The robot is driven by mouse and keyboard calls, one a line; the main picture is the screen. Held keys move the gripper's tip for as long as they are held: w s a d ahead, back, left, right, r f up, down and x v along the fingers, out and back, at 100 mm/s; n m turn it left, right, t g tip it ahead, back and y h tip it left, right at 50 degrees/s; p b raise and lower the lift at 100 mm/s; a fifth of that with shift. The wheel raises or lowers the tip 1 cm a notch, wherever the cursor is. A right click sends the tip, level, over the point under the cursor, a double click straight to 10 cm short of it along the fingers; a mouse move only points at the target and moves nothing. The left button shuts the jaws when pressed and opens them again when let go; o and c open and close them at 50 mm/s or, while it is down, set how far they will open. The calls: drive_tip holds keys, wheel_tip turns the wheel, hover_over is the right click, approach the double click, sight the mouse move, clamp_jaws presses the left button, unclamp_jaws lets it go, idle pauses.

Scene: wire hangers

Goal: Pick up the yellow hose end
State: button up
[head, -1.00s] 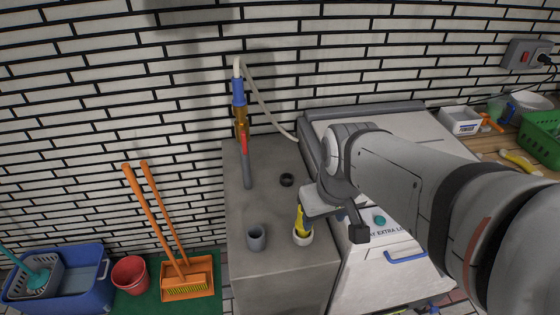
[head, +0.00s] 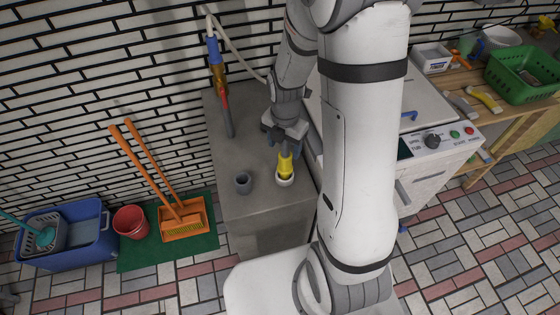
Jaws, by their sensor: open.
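The yellow hose end (head: 286,167) stands upright in a white round holder (head: 285,181) on the grey counter. My gripper (head: 280,145) is open and points down just behind and above the hose end. One finger shows left of the hose end's top and another part lies close behind it. I cannot tell whether a finger touches it. The top of the hose end is partly covered by my gripper.
A grey cup (head: 243,182) stands left of the hose end. A blue, gold and red hose nozzle (head: 217,68) stands by the wall. A white machine (head: 440,150) is to the right.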

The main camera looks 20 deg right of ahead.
sight(285, 155)
wheel_tip(285, 155, down, 2)
drive_tip(key=shift+f, duration=0.15)
drive_tip(key=shift+w+d+f+p, duration=0.15)
drive_tip(key=shift+f+p, duration=0.35)
drive_tip(key=shift+f, duration=0.95)
drive_tip(key=shift+w+d+f+p, duration=0.1)
drive_tip(key=shift+f+p, duration=0.35)
drive_tip(key=shift+f, duration=1)
clamp_jaws()
